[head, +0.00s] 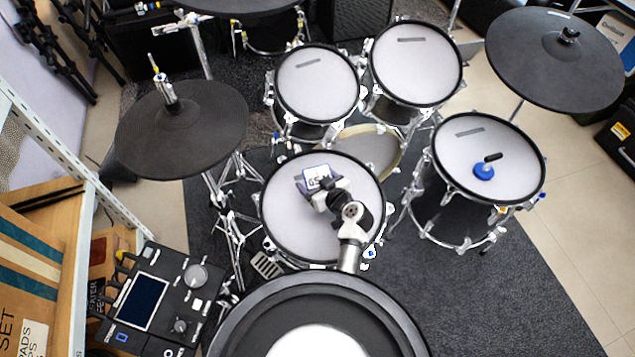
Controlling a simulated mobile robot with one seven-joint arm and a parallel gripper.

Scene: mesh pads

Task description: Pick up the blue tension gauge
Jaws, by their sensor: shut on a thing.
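The blue tension gauge (318,176), a small blue-edged block with a pale face and dark characters, is over the mesh head of the front middle drum (285,215). My gripper (321,187) reaches in from the lower right and is shut on the gauge. The fingers and wrist cover its lower side. I cannot tell from this view whether the gauge touches the mesh or hangs just above it.
The right drum pad (470,183) carries a blue round piece (484,171) and a small black piece (493,156). Cymbal pads stand left (182,135) and right (545,75). Two toms stand behind. A control module (150,300) is lower left.

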